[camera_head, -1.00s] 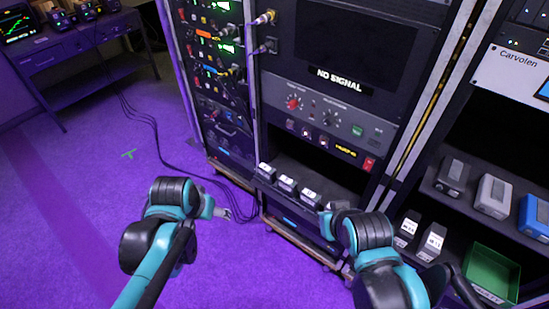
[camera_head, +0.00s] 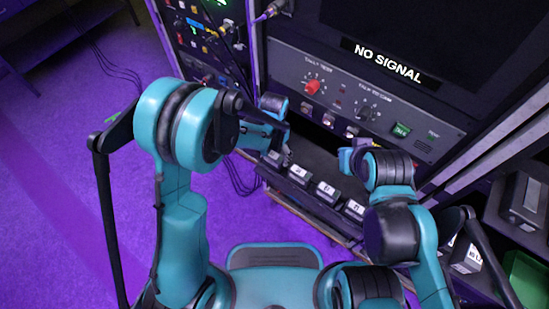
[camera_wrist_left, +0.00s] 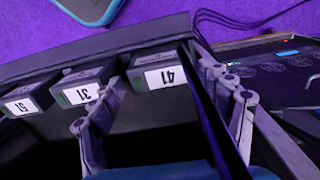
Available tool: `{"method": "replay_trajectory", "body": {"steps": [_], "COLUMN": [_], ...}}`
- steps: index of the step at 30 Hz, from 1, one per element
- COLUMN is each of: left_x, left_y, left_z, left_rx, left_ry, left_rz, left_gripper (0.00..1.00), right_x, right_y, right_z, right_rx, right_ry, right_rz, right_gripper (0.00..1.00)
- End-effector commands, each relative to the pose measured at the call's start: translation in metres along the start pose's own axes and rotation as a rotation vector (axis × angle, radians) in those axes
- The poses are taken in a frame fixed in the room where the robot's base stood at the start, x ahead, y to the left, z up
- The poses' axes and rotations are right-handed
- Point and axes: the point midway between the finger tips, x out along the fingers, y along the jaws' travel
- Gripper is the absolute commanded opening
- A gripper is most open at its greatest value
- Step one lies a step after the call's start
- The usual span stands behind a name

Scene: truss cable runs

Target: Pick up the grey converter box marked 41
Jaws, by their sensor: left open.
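The grey converter box marked 41 (camera_wrist_left: 158,80) is a dark grey box with a white label, at the right end of a row on a dark shelf in the left wrist view. In the head view it is the leftmost box (camera_head: 299,173) of the row. My left gripper (camera_wrist_left: 160,76) is open, with one finger on each side of box 41. I cannot tell whether the fingers touch it. In the head view the left gripper (camera_head: 282,156) is close above that box, partly hidden by its arm. My right arm is on the right; its fingers do not show.
Box 31 (camera_wrist_left: 84,88) sits close beside box 41, and box 51 (camera_wrist_left: 27,98) is farther along. The rack panel (camera_head: 350,95) with knobs rises behind the shelf. More boxes (camera_head: 524,200) and a green tray (camera_head: 526,275) are at the right. Purple floor (camera_head: 60,190) is open at left.

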Motion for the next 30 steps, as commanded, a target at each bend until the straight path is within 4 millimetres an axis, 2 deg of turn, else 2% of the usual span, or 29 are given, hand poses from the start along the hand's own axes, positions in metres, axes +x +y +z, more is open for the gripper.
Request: {"method": "replay_trajectory", "body": {"steps": [10,18,24,30], "left_x": [0.049,0.051,0.051,0.051], "left_y": [0.0,0.0,0.0,0.0], "left_z": [-0.001,-0.001,-0.001,-0.001], "left_rx": [-0.002,-0.002,-0.002,-0.002], "left_ry": [0.001,0.001,0.001,0.001], "left_rz": [0.0,0.0,0.0,0.0], "left_gripper": [0.78,0.78,0.28,0.27], "right_x": [0.023,0.023,0.023,0.023], "right_y": [0.0,0.0,0.0,0.0], "right_z": [0.016,0.016,0.016,0.016], "right_rx": [0.0,0.0,0.0,0.0], "right_ry": [0.0,0.0,0.0,0.0], "right_rz": [0.0,0.0,0.0,0.0], "right_gripper": [0.0,0.0,0.0,0.0]}}
